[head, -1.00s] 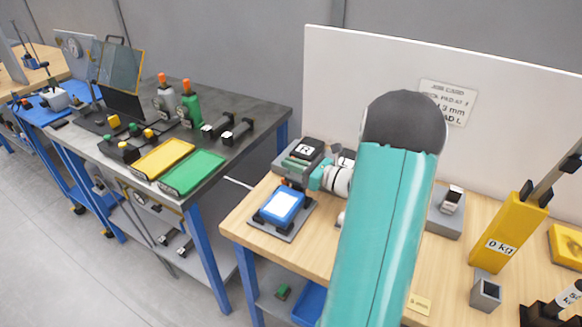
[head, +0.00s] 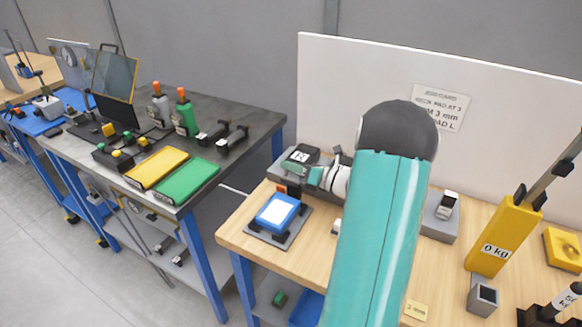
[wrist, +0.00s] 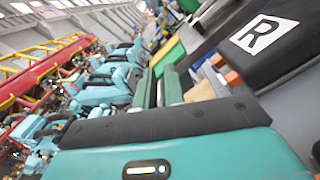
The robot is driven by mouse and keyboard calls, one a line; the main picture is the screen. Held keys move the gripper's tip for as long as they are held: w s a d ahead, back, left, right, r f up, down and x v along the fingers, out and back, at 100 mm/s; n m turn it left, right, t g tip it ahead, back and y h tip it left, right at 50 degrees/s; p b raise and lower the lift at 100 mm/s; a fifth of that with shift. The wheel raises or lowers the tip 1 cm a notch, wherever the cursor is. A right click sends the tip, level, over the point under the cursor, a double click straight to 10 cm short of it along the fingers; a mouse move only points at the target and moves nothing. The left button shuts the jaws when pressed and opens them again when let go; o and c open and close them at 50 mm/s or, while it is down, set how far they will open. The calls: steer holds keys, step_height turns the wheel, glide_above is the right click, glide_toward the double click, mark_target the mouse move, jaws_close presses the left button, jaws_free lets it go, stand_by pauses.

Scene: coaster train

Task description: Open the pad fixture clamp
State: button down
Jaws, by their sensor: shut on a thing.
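The pad fixture (head: 263,179) is a grey unit at the back left of the wooden bench, with a black block (head: 304,153) marked R on top. The block also shows large at the right of the wrist view (wrist: 265,42). My gripper (head: 293,168) reaches in from the right at the fixture, beside the block. In the wrist view its green fingers (wrist: 160,86) lie close together, with orange parts (wrist: 232,79) just to their right. It is shut on the clamp handle, which is mostly hidden by the fingers.
A blue-and-white pad (head: 277,212) sits on a grey plate in front of the fixture. A yellow post (head: 504,235) marked 0 kg stands to the right. A white board (head: 385,75) closes off the bench's back. A grey table with yellow and green trays (head: 188,180) is at left.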

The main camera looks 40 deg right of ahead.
steer(key=shift+d+f, duration=0.1)
steer(key=c, duration=1.5)
jaws_free()
steer(key=v, duration=1.3)
steer(key=shift+s, duration=0.45)
